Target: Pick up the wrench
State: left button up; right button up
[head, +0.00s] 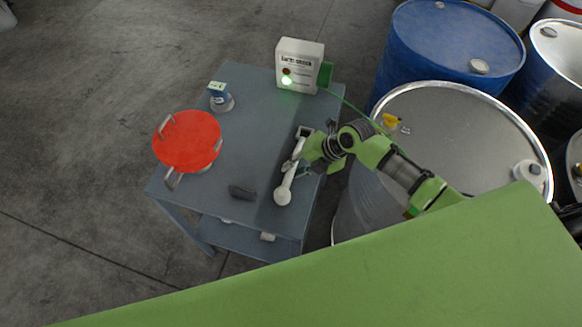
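The wrench (287,184) is a long pale grey tool on the right part of the grey-blue table (250,135). Its rounded end points toward the near edge and its squarish end toward the back. My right gripper (296,167) reaches in from the right and is at the middle of the wrench's shaft. Its fingers lie at the shaft and partly cover it. I cannot tell whether they are closed on it, or whether the wrench is clear of the tabletop. My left gripper is not in view.
On the table are a red round lid or pan with handles (187,141), a small blue-and-white device (220,98), a white box with a green light (299,62) and a dark block (242,192). A steel drum (460,130) and blue drum (450,45) stand close at right.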

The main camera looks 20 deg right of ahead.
jog(key=shift+w+a+f, duration=0.1)
jog(key=shift+a+f, duration=0.05)
jog(key=shift+f, duration=0.1)
jog(key=shift+c, duration=0.4)
grip_shut()
jog(key=shift+r, duration=0.1)
